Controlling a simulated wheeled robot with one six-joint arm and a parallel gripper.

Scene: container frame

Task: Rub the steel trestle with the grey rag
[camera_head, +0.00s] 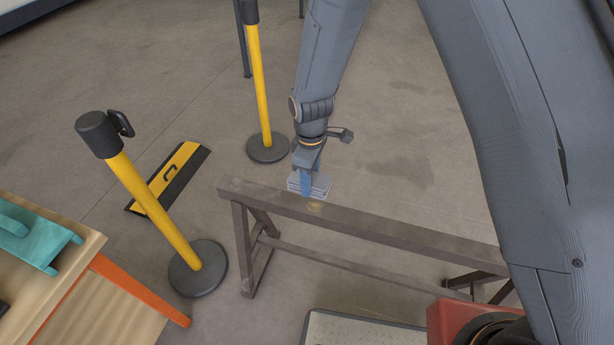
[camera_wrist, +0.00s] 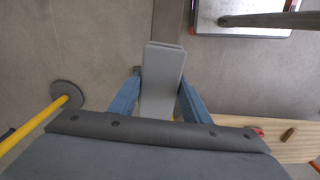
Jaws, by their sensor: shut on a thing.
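The steel trestle (camera_head: 375,232) stands across the middle of the head view, a long brown-grey beam on splayed legs. A yellowish patch (camera_head: 315,207) shows on its beam near the left end. My gripper (camera_head: 308,188) is at that left end of the beam, shut on the folded grey rag (camera_head: 322,184). In the wrist view the rag (camera_wrist: 162,72) lies between my two blue fingers, and part of the trestle beam (camera_wrist: 168,20) shows beyond it. Whether the rag touches the beam I cannot tell.
Two yellow posts (camera_head: 155,205) (camera_head: 260,85) with dark bases stand left of and behind the trestle. A yellow-black ramp (camera_head: 168,178) lies on the floor. A wooden table (camera_head: 85,250) is at lower left. A pale platform (camera_head: 355,330) and a red object (camera_head: 455,320) are in front.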

